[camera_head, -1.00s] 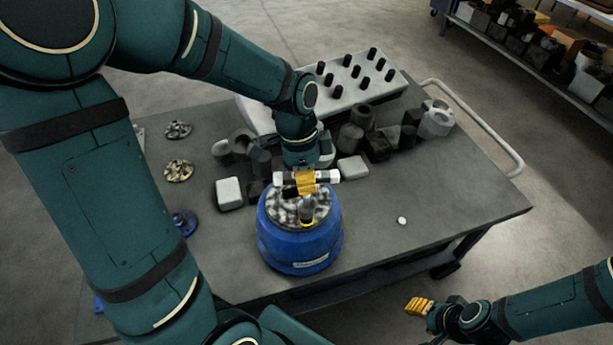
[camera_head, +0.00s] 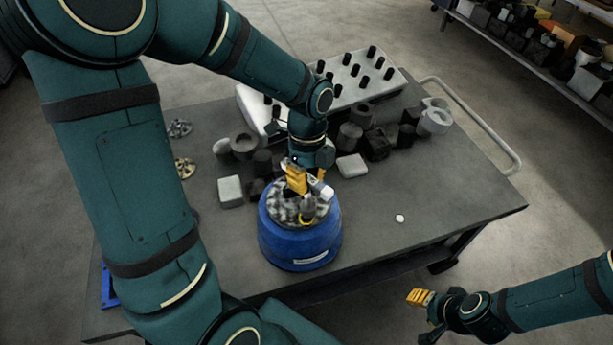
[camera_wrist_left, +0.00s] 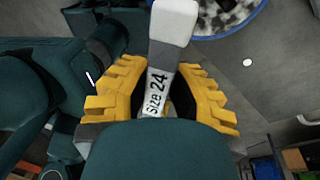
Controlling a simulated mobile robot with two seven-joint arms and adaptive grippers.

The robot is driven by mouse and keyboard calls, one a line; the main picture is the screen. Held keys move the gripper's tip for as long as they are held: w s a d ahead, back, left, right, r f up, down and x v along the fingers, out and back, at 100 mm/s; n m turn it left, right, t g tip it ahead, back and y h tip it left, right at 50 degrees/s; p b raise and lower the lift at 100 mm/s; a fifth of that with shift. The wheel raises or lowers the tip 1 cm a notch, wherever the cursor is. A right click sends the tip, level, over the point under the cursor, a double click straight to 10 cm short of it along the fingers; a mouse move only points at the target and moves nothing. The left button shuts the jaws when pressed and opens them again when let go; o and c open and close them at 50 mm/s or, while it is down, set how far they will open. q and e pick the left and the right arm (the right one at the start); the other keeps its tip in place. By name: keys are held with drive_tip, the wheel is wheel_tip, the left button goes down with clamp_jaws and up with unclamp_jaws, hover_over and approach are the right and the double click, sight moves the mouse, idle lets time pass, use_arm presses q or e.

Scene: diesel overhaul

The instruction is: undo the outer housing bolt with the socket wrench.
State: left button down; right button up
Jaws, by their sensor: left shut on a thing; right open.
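The blue round housing (camera_head: 298,242), with a mottled grey top, stands on the near part of the table. My left gripper (camera_head: 297,180) is above its top, shut on the socket wrench (camera_head: 322,189). The wrench's pale handle points down and right. In the left wrist view the handle (camera_wrist_left: 173,24), marked "Size 24", lies between the yellow fingers (camera_wrist_left: 160,95). A grey upright cylinder with a yellow ring at its base (camera_head: 307,208) stands on the housing top below the gripper. I cannot tell whether it is socket or bolt. My right gripper (camera_head: 420,297) is open, away from the table.
Dark and pale parts (camera_head: 355,135) crowd the table behind the housing, near a pale tray with black pegs (camera_head: 350,75). A small white disc (camera_head: 400,218) lies at the right on otherwise clear table (camera_head: 440,200). A loaded shelf (camera_head: 540,50) stands at the far right.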

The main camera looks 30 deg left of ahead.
idle(0.3)
use_arm(q)
drive_tip(key=shift+g+p, duration=0.3)
drive_tip(key=shift+p, duration=0.65)
idle(0.3)
drive_tip(key=shift+s, duration=0.1)
drive_tip(key=shift+b+x, duration=0.6)
drive_tip(key=shift+x, duration=0.25)
drive_tip(key=n, duration=0.3)
drive_tip(key=shift+h, duration=0.3)
drive_tip(key=shift+w, duration=0.25)
drive_tip(key=shift+r, duration=0.1)
